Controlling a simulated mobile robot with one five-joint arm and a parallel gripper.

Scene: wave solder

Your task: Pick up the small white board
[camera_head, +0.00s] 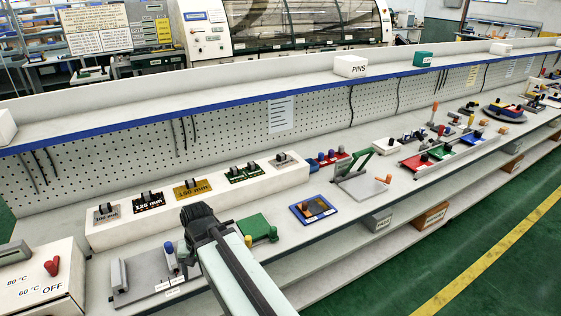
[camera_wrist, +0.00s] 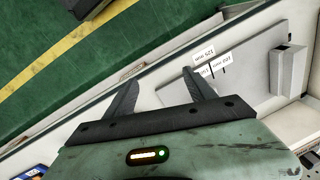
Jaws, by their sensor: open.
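A small white board (camera_head: 386,147) with dark and reddish parts on it lies on the bench, right of the middle in the head view. I take it to be the task's board, but its details are small. It does not clearly show in the wrist view. My gripper (camera_head: 200,224) is well to its left in the head view, over the front of the bench near a grey plate (camera_head: 148,277). In the wrist view my gripper (camera_wrist: 160,78) has its two fingers apart, with nothing between them. The bench's front edge lies beyond them.
A green board (camera_head: 257,227) lies just right of my gripper. A blue-framed board (camera_head: 313,209) and a grey fixture with a green flap (camera_head: 360,183) lie between it and the white board. A control box (camera_head: 40,280) stands at left. A shelf (camera_head: 250,89) runs behind.

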